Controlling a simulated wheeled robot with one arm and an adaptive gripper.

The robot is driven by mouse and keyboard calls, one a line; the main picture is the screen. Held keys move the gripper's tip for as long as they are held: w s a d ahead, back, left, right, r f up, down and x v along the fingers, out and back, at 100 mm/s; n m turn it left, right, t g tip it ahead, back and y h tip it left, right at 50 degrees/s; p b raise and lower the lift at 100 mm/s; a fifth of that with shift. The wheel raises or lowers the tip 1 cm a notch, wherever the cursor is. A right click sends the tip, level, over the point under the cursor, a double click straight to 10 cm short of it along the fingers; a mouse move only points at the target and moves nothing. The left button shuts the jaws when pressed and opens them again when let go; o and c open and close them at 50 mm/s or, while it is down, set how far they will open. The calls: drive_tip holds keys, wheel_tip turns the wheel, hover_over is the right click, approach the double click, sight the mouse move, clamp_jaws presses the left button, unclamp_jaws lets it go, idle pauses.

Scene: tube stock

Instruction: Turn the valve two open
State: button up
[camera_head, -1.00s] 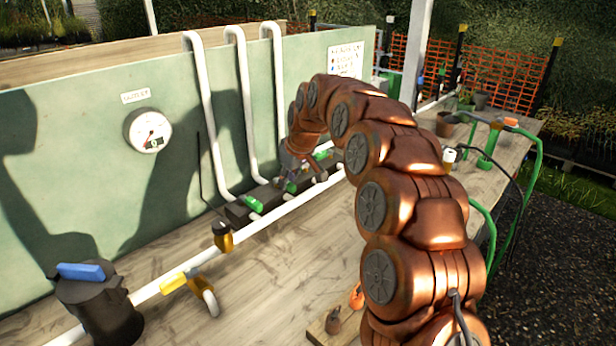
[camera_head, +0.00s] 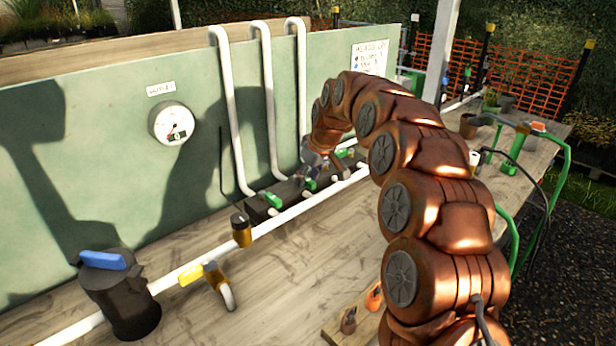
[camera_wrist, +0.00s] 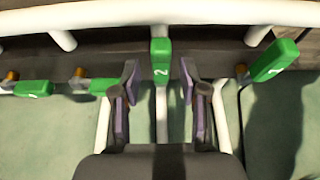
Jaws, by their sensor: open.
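The wrist view shows several green valve handles by a white pipe. The middle handle (camera_wrist: 160,60) stands upright in the picture, square to the pipe, with a white mark that looks like a 2. My gripper (camera_wrist: 158,82) is open, one finger on each side of this handle's lower end, with gaps visible. Another handle (camera_wrist: 103,87), partly behind the left finger, and the far left handle (camera_wrist: 35,88) lie sideways. The right handle (camera_wrist: 272,60) is slanted. In the head view, a green handle (camera_head: 272,199) shows on the dark manifold, while my arm partly hides the others.
A white pipe (camera_head: 290,216) runs along the bench front, with a yellow-handled valve (camera_head: 195,274) and a black canister (camera_head: 122,300) with a blue handle. A gauge (camera_head: 173,123) hangs on the green panel (camera_head: 100,190). Bare bench (camera_head: 270,290) lies in front.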

drive_tip(key=shift+r, duration=0.1)
drive_tip(key=v, duration=1.1)
drive_tip(key=shift+s+r, duration=0.15)
drive_tip(key=shift+r, duration=0.2)
drive_tip(key=shift+d, duration=0.2)
